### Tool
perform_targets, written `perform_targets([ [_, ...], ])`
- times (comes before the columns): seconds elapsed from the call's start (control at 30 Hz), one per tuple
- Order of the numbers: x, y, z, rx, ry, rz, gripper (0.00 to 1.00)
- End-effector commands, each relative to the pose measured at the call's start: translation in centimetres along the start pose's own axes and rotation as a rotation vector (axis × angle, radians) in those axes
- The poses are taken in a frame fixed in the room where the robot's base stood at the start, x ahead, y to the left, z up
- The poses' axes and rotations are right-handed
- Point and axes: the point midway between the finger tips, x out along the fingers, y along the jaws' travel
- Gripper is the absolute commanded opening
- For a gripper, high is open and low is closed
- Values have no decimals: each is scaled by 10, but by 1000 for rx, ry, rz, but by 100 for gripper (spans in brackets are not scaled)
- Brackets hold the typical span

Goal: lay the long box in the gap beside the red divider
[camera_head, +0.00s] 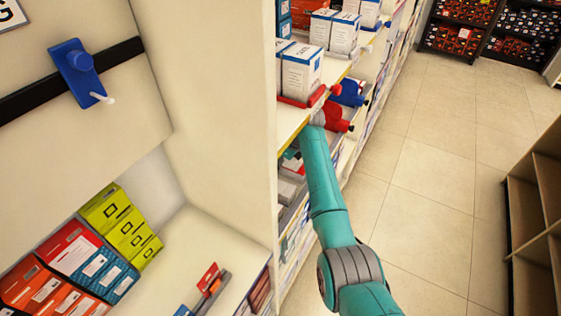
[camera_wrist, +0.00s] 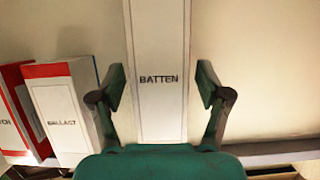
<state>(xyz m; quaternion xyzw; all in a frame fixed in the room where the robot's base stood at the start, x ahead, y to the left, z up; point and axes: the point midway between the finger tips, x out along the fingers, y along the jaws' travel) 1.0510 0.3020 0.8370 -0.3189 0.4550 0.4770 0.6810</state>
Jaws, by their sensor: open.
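The long box is white, reads BATTEN and shows in the wrist view (camera_wrist: 160,45), running from the top edge down between my fingers. My gripper (camera_wrist: 161,88) is open, with one finger on each side of the box and a visible space on both sides. The box's near end is hidden behind the green gripper body. In the head view my arm reaches into the shelving, and the gripper is hidden there. A red strip (camera_head: 303,100) lies at the shelf front by white boxes; I cannot tell if it is the red divider. The gap cannot be made out.
In the wrist view a red-and-white BALLAST box (camera_wrist: 62,115) and another red-and-white box (camera_wrist: 22,110) stand left of my gripper. Pale surface lies bare to the right. In the head view, red (camera_head: 335,118) and blue (camera_head: 350,92) fittings project from the shelves beside my arm. The aisle floor (camera_head: 440,190) is clear.

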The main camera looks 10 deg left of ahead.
Motion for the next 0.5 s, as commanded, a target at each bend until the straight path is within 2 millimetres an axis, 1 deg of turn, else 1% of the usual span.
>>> perform_targets([
  [0.13,-2,0,1,0,0,0,76],
  [0.2,-6,-1,1,0,-1,-2,76],
  [0.27,-13,-1,2,0,-2,-2,76],
  [0.4,-37,-1,1,0,-3,-4,76],
  [0.43,-36,-1,-10,4,1,-1,76],
  [0.5,-41,-1,-24,3,0,-1,76],
])
